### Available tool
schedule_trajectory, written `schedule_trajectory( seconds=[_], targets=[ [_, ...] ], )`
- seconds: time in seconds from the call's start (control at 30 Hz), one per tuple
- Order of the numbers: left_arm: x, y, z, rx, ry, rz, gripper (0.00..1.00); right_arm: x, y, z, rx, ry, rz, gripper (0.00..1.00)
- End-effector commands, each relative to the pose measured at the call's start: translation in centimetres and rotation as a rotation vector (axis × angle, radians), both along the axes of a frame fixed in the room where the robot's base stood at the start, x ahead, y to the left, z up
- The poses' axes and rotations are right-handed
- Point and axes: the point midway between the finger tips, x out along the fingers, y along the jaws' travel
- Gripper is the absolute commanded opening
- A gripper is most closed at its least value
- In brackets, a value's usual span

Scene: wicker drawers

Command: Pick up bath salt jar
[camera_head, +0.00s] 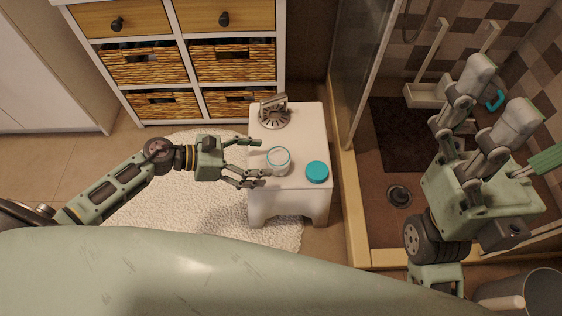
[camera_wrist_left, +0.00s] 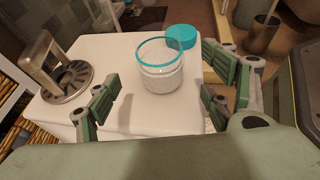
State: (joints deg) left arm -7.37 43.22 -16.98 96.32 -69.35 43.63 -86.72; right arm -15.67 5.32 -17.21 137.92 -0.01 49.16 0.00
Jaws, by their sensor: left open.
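The bath salt jar (camera_head: 278,161) is a clear glass jar with a teal rim and pale contents, upright on a small white stool (camera_head: 300,120). It also shows in the left wrist view (camera_wrist_left: 161,78). A round teal lid (camera_head: 317,172) lies beside it, and behind it in the left wrist view (camera_wrist_left: 181,36). My left gripper (camera_head: 261,160) is open and empty just left of the jar, its fingers pointing at it. In the left wrist view the jar stands ahead between the spread fingers.
A metal stand with a round slotted base (camera_head: 274,112) sits on the stool behind the jar. Wicker drawers (camera_head: 145,63) stand at the back left. A shower with a glass panel (camera_head: 362,65) is right of the stool. A white rug (camera_head: 190,205) lies left.

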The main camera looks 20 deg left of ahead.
Motion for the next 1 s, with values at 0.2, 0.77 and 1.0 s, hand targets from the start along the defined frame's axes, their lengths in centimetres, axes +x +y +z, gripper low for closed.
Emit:
schedule_trajectory(
  seconds=[0.2, 0.77, 1.0],
  targets=[
    [1.2, -2.4, -2.2, -0.005, -0.001, 0.001, 0.74, 0.2, 0.1, 0.3, -0.004, -0.049, -0.003, 0.84],
    [2.0, -4.0, -3.2, 0.005, 0.004, 0.003, 0.74, 0.3, 0.2, 0.9, -0.006, -0.065, -0.004, 0.84],
    [2.0, -4.0, -3.2, 0.006, 0.004, 0.004, 0.53, 0.3, 0.2, 0.9, -0.007, -0.065, -0.003, 0.84]
  ],
)
